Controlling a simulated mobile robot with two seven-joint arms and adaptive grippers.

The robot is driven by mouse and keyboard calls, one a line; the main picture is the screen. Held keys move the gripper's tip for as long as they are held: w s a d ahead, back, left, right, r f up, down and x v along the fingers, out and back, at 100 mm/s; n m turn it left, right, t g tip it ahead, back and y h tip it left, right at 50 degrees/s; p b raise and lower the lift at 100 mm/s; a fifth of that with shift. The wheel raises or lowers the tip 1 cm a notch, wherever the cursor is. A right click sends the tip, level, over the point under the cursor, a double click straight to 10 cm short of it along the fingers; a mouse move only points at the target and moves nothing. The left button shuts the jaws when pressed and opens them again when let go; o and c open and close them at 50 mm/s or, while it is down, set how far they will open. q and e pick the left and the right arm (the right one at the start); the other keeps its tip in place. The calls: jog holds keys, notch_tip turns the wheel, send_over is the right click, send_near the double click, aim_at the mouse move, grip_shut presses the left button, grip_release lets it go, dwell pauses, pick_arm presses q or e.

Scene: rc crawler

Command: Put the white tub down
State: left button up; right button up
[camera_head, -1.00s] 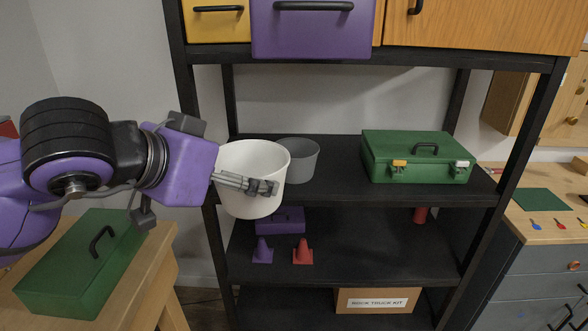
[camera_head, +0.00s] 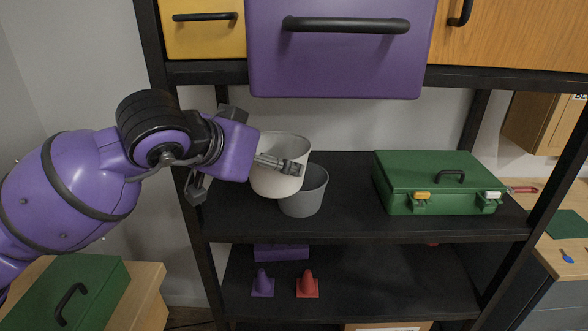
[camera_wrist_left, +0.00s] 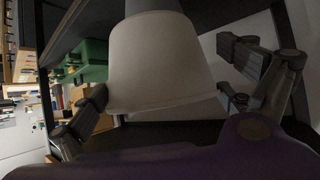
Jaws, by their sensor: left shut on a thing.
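In the left wrist view the white tub (camera_wrist_left: 160,62) fills the middle between the fingers of my left gripper (camera_wrist_left: 170,105). I cannot tell whether the tub's base touches the shelf. My right gripper is not in view.
A green toolbox (camera_head: 436,184) stands on the same shelf at the right, with clear shelf between it and the grey tub. A purple drawer (camera_head: 338,65) hangs above. Cones (camera_head: 307,286) stand on the shelf below. A green case (camera_head: 75,295) lies on the wooden table at left.

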aim_at(291, 140)
pick_arm(q)
jog(key=w+d, duration=0.1)
jog(key=w, duration=0.1)
jog(key=w+d, duration=0.2)
jog(key=w, duration=0.1)
jog(key=w+d+p, duration=0.1)
jog(key=w, duration=0.1)
jog(key=shift+w+d+r, duration=0.15)
jog(key=shift+w+d, duration=0.1)
jog(key=shift+w+d+f, duration=0.15)
jog(key=shift+w+f, duration=0.1)
jog(key=shift+f, duration=0.3)
jog(key=shift+w+d+f, duration=0.1)
jog(key=shift+w+f, duration=0.1)
jog(key=shift+f, duration=0.3)
jog(key=shift+s+a+f, duration=0.1)
jog(key=shift+f, duration=0.45)
notch_tip(291, 140, down, 4)
jog(key=shift+f+p, duration=0.1)
jog(key=shift+p, duration=0.3)
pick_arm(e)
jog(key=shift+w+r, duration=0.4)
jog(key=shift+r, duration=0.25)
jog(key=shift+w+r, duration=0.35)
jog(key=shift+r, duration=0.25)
